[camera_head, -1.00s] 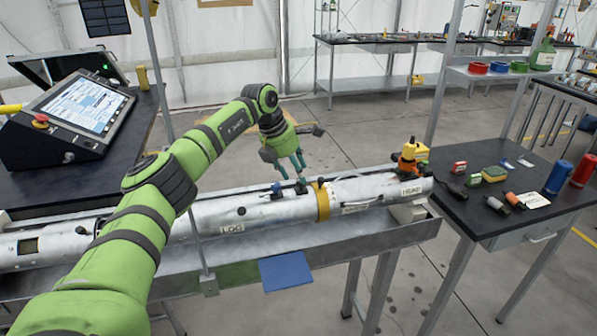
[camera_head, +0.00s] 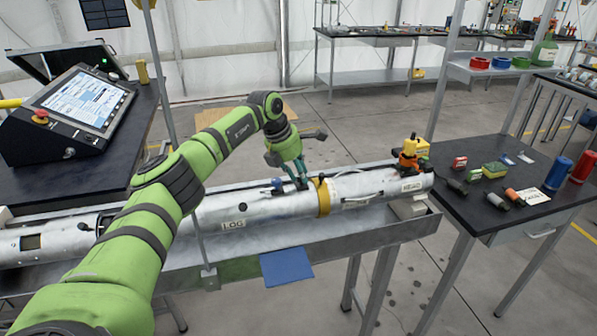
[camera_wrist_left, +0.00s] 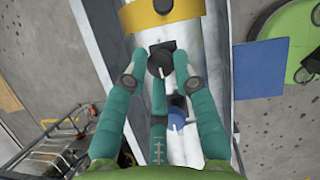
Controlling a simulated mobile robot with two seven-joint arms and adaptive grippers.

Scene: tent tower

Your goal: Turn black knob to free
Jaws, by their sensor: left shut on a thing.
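The black knob (camera_wrist_left: 160,63) sits on top of the silver tube (camera_head: 258,210), beside the yellow band (camera_head: 323,198). In the left wrist view it lies between the teal fingertips, with its top showing. My left gripper (camera_head: 299,181) comes down from above and is shut on the black knob. In the wrist view (camera_wrist_left: 160,78) two fingers stand at its sides and a third is on the near side. Which way the knob points is hard to tell. My right gripper is not in view.
A small blue knob (camera_head: 277,186) stands on the tube close to the fingers. An orange and black fitting (camera_head: 409,158) stands near the HEAD end. The tube lies in a metal trough with a blue plate (camera_head: 286,268) at its front. A dark side table (camera_head: 480,216) holds small parts.

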